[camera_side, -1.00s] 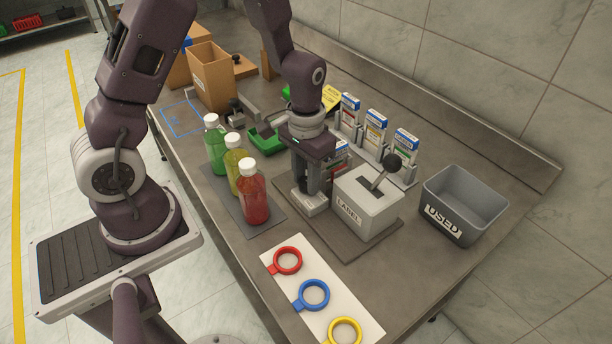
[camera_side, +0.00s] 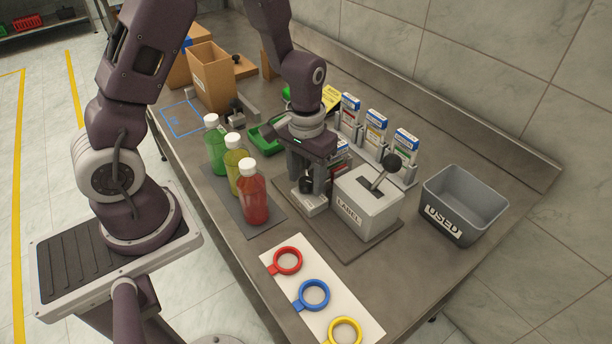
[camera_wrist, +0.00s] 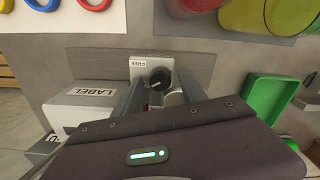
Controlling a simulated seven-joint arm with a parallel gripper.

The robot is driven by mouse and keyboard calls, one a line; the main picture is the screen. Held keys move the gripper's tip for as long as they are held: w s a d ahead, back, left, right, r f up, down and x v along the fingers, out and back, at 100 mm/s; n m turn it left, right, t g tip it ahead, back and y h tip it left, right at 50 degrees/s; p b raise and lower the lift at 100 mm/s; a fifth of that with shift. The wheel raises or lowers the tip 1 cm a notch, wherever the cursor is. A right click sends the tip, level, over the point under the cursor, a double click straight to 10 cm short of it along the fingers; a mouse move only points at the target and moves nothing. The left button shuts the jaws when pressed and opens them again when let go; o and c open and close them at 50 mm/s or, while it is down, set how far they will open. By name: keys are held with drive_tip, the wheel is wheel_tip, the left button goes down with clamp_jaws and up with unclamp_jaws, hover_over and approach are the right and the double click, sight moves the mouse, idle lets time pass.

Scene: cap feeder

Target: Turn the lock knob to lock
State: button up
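The lock knob (camera_side: 307,184) is a round black knob on a small light-grey block (camera_side: 311,204) beside the label box. In the wrist view the knob (camera_wrist: 160,77) has a white pointer mark, and a plate reading FREE (camera_wrist: 138,65) is next to it. My gripper (camera_side: 309,187) is over the block, pointing down. In the wrist view my gripper (camera_wrist: 161,84) has one finger on each side of the knob, with gaps visible between fingers and knob. It looks open and holds nothing. How deep the fingertips reach beside the knob is unclear.
The grey LABEL box (camera_side: 365,204) with a black-balled lever (camera_side: 392,161) stands close on the right. Red (camera_side: 254,198), yellow and green bottles stand on the left. Coloured rings lie on a white sheet (camera_side: 352,309) in front. A grey USED bin (camera_side: 461,205) is farther right.

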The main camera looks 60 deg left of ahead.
sight(306, 181)
wheel_tip(306, 181, up, 7)
drive_tip(key=shift+r, duration=0.1)
idle(0.5)
drive_tip(key=s+d+r+m+t, duration=0.2)
drive_tip(key=s+r+t, duration=0.3)
drive_tip(key=s+r, duration=1.1)
drive_tip(key=shift+s+d+r+m+t, duration=0.15)
drive_tip(key=shift+s+d+m+t, duration=0.2)
drive_tip(key=shift+m, duration=0.25)
